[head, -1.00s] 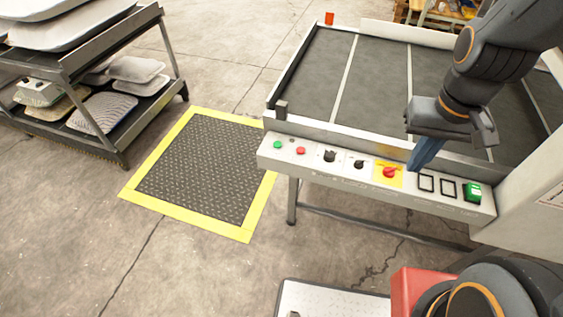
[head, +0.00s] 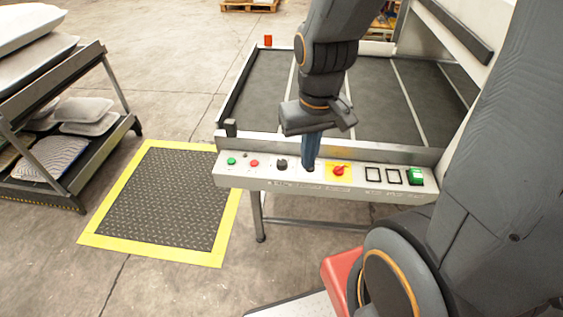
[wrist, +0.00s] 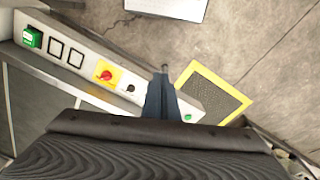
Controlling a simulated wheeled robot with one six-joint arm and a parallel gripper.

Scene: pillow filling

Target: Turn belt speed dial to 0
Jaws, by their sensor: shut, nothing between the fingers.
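The grey control panel (head: 400,196) carries two black knobs; their labels are too small to read, so I cannot tell which is the belt speed dial. The left knob (head: 281,164) is in plain view in the head view. The right knob is mostly hidden behind my fingers there, but a black knob (wrist: 130,89) shows just left of them in the wrist view. My gripper (head: 310,166) is shut and empty, pointing down at the panel between the left knob and the red switch (head: 339,170). I cannot tell whether the fingertips touch anything.
The red switch on its yellow plate is close to the right of my fingers. Green (head: 231,161) and red (head: 254,163) buttons are to the left, a green rocker switch (head: 415,177) to the right. The dark belt table (head: 385,105) lies behind. A shelf rack (head: 115,85) stands left.

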